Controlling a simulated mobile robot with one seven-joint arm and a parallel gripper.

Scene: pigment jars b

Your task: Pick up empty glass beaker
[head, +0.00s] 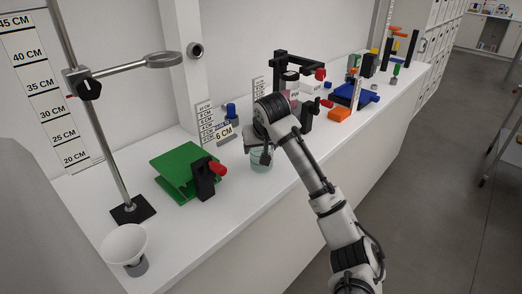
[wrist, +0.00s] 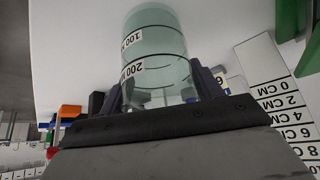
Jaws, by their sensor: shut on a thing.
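The empty glass beaker (head: 260,163) is a clear greenish cylinder on the white bench, partly hidden by my gripper in the head view. In the wrist view the beaker (wrist: 155,45) fills the upper middle and shows marks reading 100 and 200. My gripper (head: 262,152) is at the beaker's upper part. In the wrist view the gripper's two dark fingers (wrist: 158,90) stand on either side of the glass, shut on it. I cannot tell whether the beaker's base touches the bench.
A green stand (head: 180,172) with a black and red clamp (head: 207,178) is left of the beaker. A height scale card (head: 206,122) stands behind. A retort stand (head: 100,120) and a white bowl (head: 124,244) are at left. Orange and blue items (head: 348,95) stand farther right.

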